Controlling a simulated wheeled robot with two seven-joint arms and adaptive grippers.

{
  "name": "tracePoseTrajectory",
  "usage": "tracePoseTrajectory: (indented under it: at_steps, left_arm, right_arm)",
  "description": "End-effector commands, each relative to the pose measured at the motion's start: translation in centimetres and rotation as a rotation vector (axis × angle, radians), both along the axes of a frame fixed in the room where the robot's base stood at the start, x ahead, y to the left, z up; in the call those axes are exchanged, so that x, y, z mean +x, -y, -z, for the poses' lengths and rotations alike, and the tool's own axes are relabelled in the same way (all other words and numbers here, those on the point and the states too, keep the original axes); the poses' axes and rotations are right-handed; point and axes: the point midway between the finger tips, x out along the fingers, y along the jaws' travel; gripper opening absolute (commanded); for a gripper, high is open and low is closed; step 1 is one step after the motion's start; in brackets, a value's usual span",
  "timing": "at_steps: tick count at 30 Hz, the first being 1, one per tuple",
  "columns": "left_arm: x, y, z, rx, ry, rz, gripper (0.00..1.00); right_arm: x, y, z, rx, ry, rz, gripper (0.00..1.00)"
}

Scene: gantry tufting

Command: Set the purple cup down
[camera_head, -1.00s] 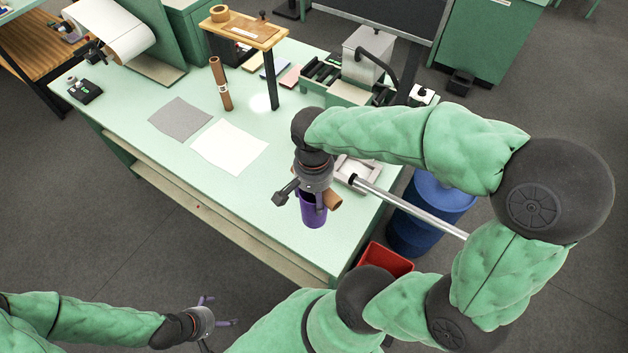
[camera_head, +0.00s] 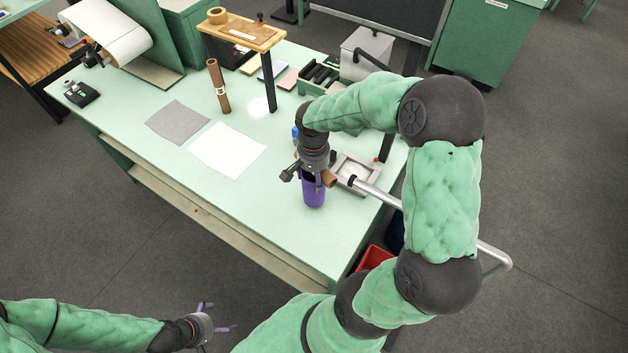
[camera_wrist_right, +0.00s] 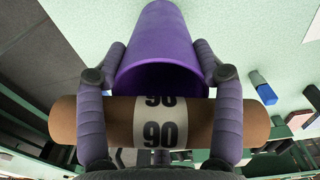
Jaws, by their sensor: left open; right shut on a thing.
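The purple cup (camera_head: 313,193) is in my right gripper (camera_head: 312,174), over the front right part of the green table (camera_head: 235,208). In the right wrist view the cup (camera_wrist_right: 160,35) lies between the two fingertips, its mouth towards the palm. A brown tube marked 90 (camera_wrist_right: 70,118) runs crosswise between the cup's mouth and the palm, behind the fingers; its end (camera_head: 329,179) shows in the head view. I cannot tell whether the cup's base touches the table. My left gripper (camera_head: 219,317) is open and empty, in front of the table.
A grey tray (camera_head: 357,170) stands just right of the cup, with a metal bar beside it. White (camera_head: 228,150) and grey (camera_head: 179,122) sheets lie to the left. An upright brown tube (camera_head: 218,88) stands further back. The table's front left is clear. A red bin (camera_head: 374,257) is below the right edge.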

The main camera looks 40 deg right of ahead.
Motion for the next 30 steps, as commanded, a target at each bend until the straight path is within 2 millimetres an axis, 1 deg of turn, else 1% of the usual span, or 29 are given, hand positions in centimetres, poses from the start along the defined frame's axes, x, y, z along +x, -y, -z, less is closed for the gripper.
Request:
tracePoseTrajectory:
  at_steps: [1,4,11,16,17,18,19,20,30]
  left_arm:
    - [0.0,0.0,0.2,0.000,0.000,0.000,1.00]
    - [0.0,0.0,0.4,0.000,0.000,0.000,1.00]
    - [0.0,0.0,0.3,0.000,0.000,0.000,1.00]
    - [0.0,0.0,0.7,0.000,0.000,0.000,1.00]
    - [0.0,0.0,0.7,0.000,0.000,0.000,1.00]
    - [0.0,0.0,0.7,0.000,0.000,0.000,1.00]
    - [0.0,0.0,0.7,0.000,0.000,0.000,1.00]
    - [0.0,0.0,0.6,0.000,0.000,0.000,1.00]
    - [0.0,0.0,0.6,0.000,0.000,0.000,1.00]
  right_arm:
    - [-0.1,-0.1,1.0,0.002,-0.005,0.000,0.15]
    - [-0.1,-0.1,2.2,0.001,-0.003,-0.001,0.15]
    - [-0.1,-0.1,2.3,0.001,-0.001,-0.001,0.15]
    - [-0.1,-0.1,2.7,0.000,-0.001,-0.001,0.15]
    - [-0.1,-0.1,2.7,0.001,-0.002,-0.001,0.70]
    - [-0.1,-0.1,2.6,0.001,-0.002,-0.001,0.82]
    - [-0.1,-0.1,2.6,0.001,-0.002,-0.001,0.90]
    - [-0.1,-0.1,2.6,0.001,-0.002,-0.001,0.91]
    - [-0.1,-0.1,2.5,0.001,-0.002,-0.001,0.91]
